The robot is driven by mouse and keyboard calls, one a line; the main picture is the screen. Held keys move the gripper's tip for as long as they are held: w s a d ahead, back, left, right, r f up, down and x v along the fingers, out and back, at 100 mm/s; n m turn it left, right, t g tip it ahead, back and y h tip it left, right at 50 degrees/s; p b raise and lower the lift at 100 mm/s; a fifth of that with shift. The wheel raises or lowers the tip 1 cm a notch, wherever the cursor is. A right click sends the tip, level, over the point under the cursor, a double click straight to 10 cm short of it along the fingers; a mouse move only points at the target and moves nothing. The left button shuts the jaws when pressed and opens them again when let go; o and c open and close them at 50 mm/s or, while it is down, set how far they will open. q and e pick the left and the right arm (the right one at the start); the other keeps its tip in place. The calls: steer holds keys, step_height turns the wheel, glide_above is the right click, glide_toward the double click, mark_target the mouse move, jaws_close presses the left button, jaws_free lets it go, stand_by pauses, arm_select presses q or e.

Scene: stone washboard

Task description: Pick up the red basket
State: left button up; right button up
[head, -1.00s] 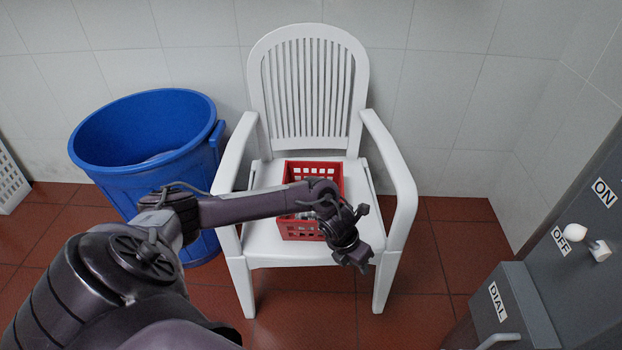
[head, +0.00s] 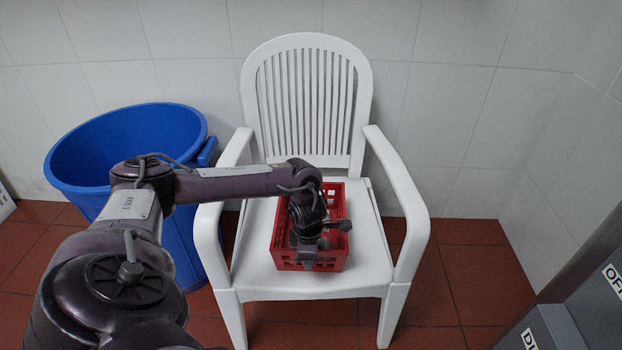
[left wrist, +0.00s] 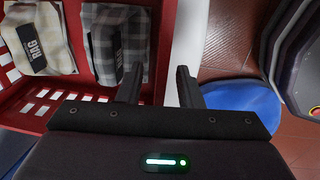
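The red basket (head: 336,258) sits upright on the seat of the white chair in the head view. My left gripper (head: 318,248) is over the basket and hides part of it. In the left wrist view the gripper's two fingers (left wrist: 160,72) are apart. The basket's red side wall (left wrist: 165,45) shows between them, with one finger on the inner side and the other on the outer side. I cannot tell whether they touch it. Inside the basket are a checked bag (left wrist: 118,45) and a pale bag (left wrist: 38,40). My right gripper is not in view.
The white plastic chair (head: 250,285) has armrests on both sides of the basket. A blue bin (head: 180,215) stands left of the chair. A grey machine (head: 560,330) is at the lower right. Tiled floor (head: 470,270) is clear right of the chair.

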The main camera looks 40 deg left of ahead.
arm_select(q)
steer(key=shift+f, duration=0.45)
jaws_close()
steer(key=shift+w+r, duration=0.1)
